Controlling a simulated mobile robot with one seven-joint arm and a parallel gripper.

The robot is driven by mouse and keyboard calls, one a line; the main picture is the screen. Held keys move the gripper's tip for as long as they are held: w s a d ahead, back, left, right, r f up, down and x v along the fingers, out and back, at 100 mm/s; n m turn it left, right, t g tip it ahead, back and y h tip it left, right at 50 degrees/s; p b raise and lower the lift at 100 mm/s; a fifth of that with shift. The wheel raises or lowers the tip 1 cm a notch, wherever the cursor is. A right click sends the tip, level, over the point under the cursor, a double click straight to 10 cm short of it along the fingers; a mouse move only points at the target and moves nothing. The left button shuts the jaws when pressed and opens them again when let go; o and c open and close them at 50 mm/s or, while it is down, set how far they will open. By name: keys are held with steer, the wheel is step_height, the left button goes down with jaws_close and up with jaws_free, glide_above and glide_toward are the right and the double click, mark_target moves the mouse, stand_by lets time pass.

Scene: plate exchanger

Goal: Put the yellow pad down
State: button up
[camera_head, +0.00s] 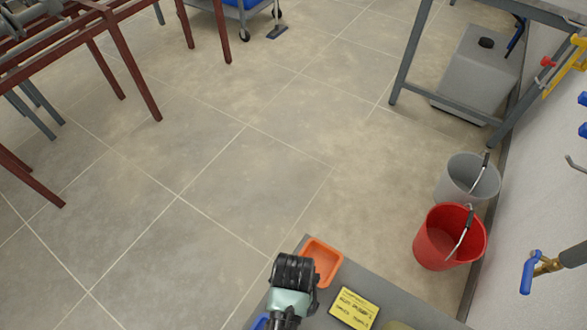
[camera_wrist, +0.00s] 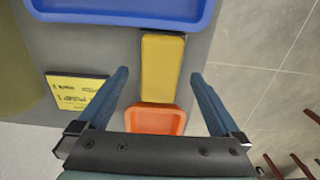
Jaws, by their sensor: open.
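The yellow pad (camera_wrist: 162,68) is a block with a dark edge, in the upper middle of the wrist view. It appears to lie flat on the grey tabletop (camera_wrist: 112,48), between a blue tray and an orange tray. My gripper (camera_wrist: 160,76) is open. Its two blue-grey fingers stand on either side of the pad with visible gaps, so nothing is gripped. The height of the fingers above the table is hard to tell. In the head view my arm's dark end shows at the bottom, and I cannot make out the pad or fingertips there.
The orange tray (camera_wrist: 155,120) adjoins the pad's near end; it also shows in the head view (camera_head: 326,258). The blue tray (camera_wrist: 130,10) is at the far end. A yellow printed card (camera_wrist: 76,88) lies left. Red (camera_head: 440,245) and grey (camera_head: 458,180) buckets stand on the floor.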

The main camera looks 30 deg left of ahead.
step_height(320, 180, up, 10)
steer(key=p, duration=0.2)
steer(key=shift+f, duration=0.1)
